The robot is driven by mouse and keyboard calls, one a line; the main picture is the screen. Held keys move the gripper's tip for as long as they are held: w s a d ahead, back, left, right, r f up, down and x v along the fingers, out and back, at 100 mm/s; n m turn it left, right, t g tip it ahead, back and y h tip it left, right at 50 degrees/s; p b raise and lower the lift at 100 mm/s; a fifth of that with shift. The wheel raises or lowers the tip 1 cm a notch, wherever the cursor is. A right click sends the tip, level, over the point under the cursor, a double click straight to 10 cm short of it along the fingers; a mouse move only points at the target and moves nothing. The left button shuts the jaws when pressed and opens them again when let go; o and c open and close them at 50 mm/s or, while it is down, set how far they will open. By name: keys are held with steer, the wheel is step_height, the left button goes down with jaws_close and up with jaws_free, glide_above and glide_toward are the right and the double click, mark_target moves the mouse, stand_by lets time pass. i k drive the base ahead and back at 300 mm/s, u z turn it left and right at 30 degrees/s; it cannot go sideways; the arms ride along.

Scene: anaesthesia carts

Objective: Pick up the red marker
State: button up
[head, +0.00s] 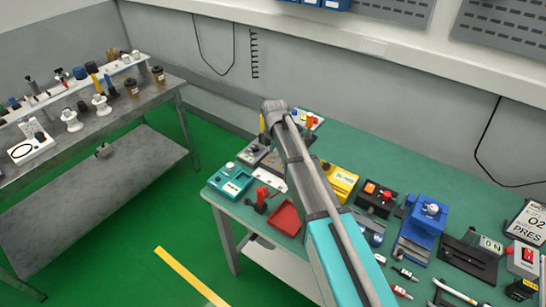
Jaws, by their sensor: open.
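I cannot make out the red marker for certain. A small red-and-white cylinder (401,292) lies on the green bench top at the lower right; it is too small to tell if it is a marker. Similar small cylinders lie just above it. My arm reaches from the bottom of the head view up over the bench and hides part of its middle. My gripper cannot be made out; its fingers do not show.
The green bench (360,155) holds a red tray (286,218), a red device (262,198), a yellow box (341,182), a blue device (424,217) and an O2 sign (530,222). A grey bench (110,115) with bottles stands at left. Open green floor lies between.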

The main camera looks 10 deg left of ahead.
mark_target(265, 192)
steer(key=k, duration=0.95)
